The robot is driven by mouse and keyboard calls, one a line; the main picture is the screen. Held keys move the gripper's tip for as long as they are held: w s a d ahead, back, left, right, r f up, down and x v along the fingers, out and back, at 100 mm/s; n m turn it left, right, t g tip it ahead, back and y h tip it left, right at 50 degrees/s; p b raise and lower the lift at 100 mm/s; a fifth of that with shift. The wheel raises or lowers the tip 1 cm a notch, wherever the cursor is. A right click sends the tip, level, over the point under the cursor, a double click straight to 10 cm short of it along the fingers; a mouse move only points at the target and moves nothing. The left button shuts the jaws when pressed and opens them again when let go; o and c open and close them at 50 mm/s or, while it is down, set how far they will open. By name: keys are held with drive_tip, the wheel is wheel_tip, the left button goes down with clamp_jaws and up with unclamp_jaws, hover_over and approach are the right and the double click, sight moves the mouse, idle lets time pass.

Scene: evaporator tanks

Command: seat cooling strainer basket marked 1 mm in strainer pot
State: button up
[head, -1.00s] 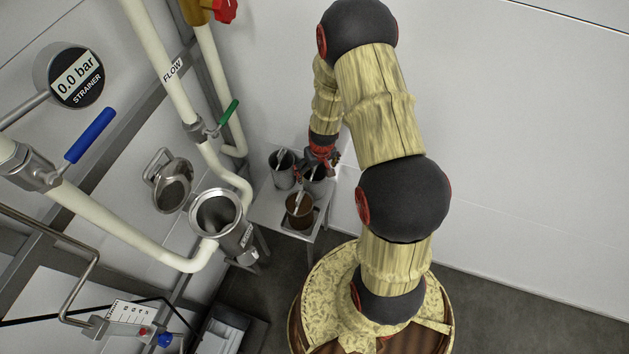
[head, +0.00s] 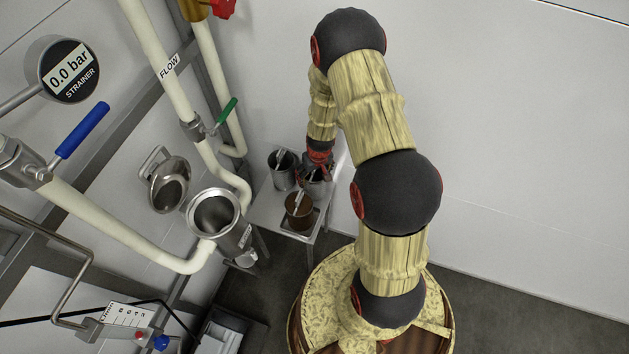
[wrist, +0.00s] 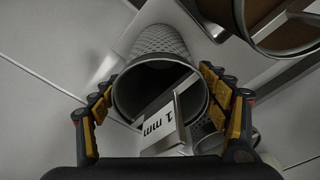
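The mesh strainer basket marked 1 mm (wrist: 155,50) shows in the wrist view, its open round mouth facing the camera. A flat plate reading "1 mm" (wrist: 160,122) crosses its mouth. My gripper (wrist: 165,115) is open, with one finger on each side of the mouth; the right finger is close to the rim and I cannot tell whether it touches. In the head view my gripper (head: 318,172) is low over the small stand, partly hiding this basket (head: 314,187). The strainer pot (head: 216,216) stands open and empty-looking to the left, its round lid (head: 169,188) swung back.
White pipes, a green-handled valve (head: 226,112) and a blue-handled valve (head: 80,131) are left. A wall is behind the stand.

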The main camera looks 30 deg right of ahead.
drive_tip(key=c, duration=1)
